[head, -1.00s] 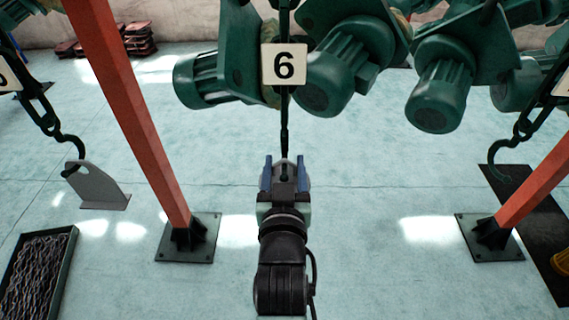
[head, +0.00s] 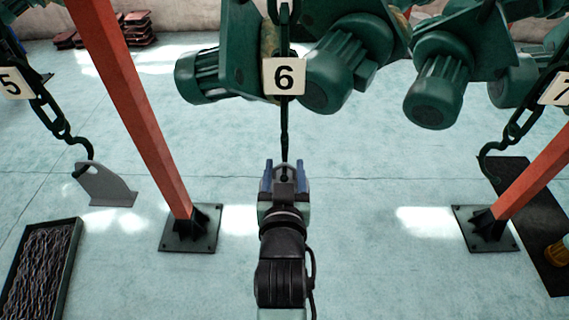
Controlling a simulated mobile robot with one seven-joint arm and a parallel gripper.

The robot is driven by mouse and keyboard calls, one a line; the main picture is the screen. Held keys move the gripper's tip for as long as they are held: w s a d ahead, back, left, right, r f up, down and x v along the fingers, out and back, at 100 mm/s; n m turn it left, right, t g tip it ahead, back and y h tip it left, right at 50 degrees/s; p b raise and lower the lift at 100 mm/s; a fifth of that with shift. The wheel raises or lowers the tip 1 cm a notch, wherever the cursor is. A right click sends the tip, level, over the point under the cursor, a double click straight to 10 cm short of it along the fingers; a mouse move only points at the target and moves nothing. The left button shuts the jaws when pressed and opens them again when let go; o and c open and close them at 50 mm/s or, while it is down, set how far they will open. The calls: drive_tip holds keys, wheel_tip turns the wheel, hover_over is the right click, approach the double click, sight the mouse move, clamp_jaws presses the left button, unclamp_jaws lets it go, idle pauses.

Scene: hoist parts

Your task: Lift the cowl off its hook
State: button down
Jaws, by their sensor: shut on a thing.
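My gripper (head: 284,178) is in the middle of the picture, below the hook line with the number 6 sign (head: 284,77). Its two blue fingers are closed on a grey rounded piece (head: 284,168), which I take for the cowl. Most of the cowl is hidden behind my gripper and between the fingers. The dark hook shank (head: 284,135) comes straight down to the cowl's top. The hook's tip is hidden, so I cannot tell whether the cowl still rests on it.
A grey slotted plate (head: 104,185) hangs at hook 5 on the left. Hook 7 (head: 490,160) on the right is empty. Red posts (head: 130,115) stand on both sides. Green motors (head: 340,70) hang above. A tray of chains (head: 40,270) lies lower left.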

sight(284, 178)
drive_tip(key=shift+s+r+g+p, duration=0.35)
drive_tip(key=shift+s+g+p, duration=0.2)
drive_tip(key=shift+p, duration=0.95)
drive_tip(key=shift+s, duration=0.15)
drive_tip(key=shift+s+r, duration=0.3)
drive_tip(key=shift+s, duration=0.25)
drive_tip(key=shift+s+r+t+b, duration=0.15)
drive_tip(key=shift+s+t+b, duration=0.05)
drive_tip(key=shift+s, duration=0.35)
drive_tip(key=shift+s+r+t+b, duration=0.15)
drive_tip(key=shift+s+b, duration=0.05)
drive_tip(key=shift+s, duration=0.35)
